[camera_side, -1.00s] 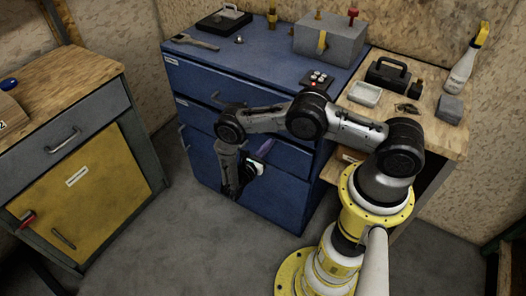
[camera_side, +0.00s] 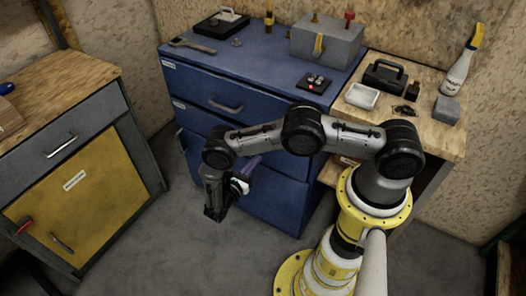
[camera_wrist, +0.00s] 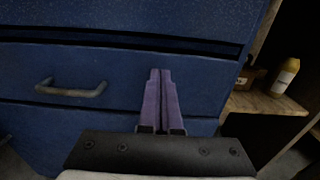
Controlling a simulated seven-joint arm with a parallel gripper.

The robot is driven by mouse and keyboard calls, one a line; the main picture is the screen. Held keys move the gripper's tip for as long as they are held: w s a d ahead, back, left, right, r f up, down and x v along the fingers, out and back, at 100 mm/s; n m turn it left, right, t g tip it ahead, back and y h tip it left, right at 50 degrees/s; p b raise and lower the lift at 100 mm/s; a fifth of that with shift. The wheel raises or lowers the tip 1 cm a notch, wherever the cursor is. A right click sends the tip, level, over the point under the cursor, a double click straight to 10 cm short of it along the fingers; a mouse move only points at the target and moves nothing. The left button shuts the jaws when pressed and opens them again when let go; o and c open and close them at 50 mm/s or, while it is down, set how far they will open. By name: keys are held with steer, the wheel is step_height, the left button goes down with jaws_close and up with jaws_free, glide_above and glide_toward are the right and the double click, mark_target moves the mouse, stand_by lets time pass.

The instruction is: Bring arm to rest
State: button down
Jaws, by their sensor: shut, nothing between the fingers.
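My gripper (camera_side: 252,162) is in front of the blue drawer cabinet (camera_side: 270,205), below its top drawer. Its purple fingers (camera_wrist: 160,95) lie side by side, shut with nothing between them. They point toward the cabinet front. In the wrist view a metal drawer handle (camera_wrist: 72,90) is left of the fingers, apart from them. My arm is bent, reaching left from its yellow and white base, and hides part of the lower drawers.
The wooden workbench (camera_side: 60,75) with a yellow door (camera_side: 80,195) stands at the left. Grey floor (camera_side: 150,235) lies clear between it and the cabinet. A grey box (camera_side: 328,45) and a button panel (camera_side: 314,84) sit on the cabinet. A wooden side table (camera_side: 435,130) holds a spray bottle (camera_side: 458,72).

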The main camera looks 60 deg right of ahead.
steer(key=a, duration=0.6)
steer(key=w+r+m+g+y, duration=0.1)
steer(key=w+r+m, duration=0.1)
steer(key=w+r, duration=0.35)
steer(key=w+r+m+g+y, duration=0.1)
steer(key=w+r+m, duration=0.15)
steer(key=r, duration=0.65)
steer(key=s+d+r+m+y, duration=0.2)
steer(key=d+r+m+y, duration=0.1)
steer(key=r, duration=0.8)
steer(key=s+d+r+m+y, duration=0.2)
steer(key=s+r+m, duration=0.1)
steer(key=r, duration=0.7)
steer(key=s+d+r+m+t+y, duration=0.1)
steer(key=s+r+m+t+y, duration=0.15)
steer(key=s+r, duration=0.4)
steer(key=s+r+m+t+y, duration=0.15)
steer(key=s+r+y, duration=0.25)
steer(key=s, duration=0.5)
steer(key=s+a+f+m+t+y, duration=0.3)
steer(key=s+a+f+y, duration=0.1)
steer(key=s+a, duration=0.3)
steer(key=shift+s+a+f+m+t, duration=0.15)
steer(key=shift+s+a+m+t, duration=0.2)
steer(key=shift+s, duration=0.65)
steer(key=shift+y, duration=0.25)
